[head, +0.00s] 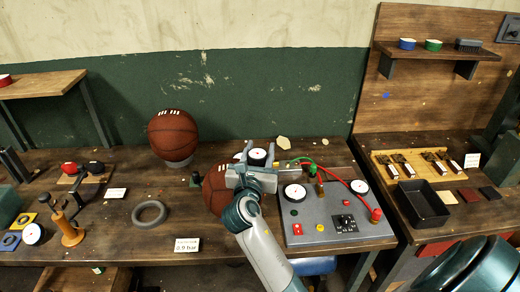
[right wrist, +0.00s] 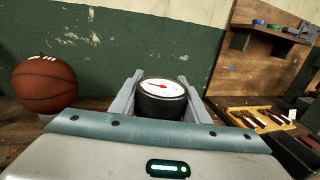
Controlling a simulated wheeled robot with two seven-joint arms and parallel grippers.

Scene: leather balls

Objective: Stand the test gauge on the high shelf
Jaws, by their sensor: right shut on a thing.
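The test gauge (head: 257,157), a short black cylinder with a white dial, is held between the fingers of my right gripper (head: 259,149). In the right wrist view the gauge (right wrist: 161,101) sits upright between both fingers, dial up, with a red needle. My right gripper is above the workbench, between the ball area and the grey test panel. A wooden wall shelf (head: 440,50) at the upper right carries a blue roll, a green roll and a dark brush-like block. It also shows in the right wrist view (right wrist: 272,33). Another wooden shelf (head: 45,84) is at the left. My left gripper is not in view.
A basketball (head: 172,134) rests on a stand; another (head: 214,190) lies partly behind my right gripper. The grey panel (head: 335,215) has gauges, a red hose and knobs. A black tray (head: 421,204) stands at right. The right shelf's left front has some bare room.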

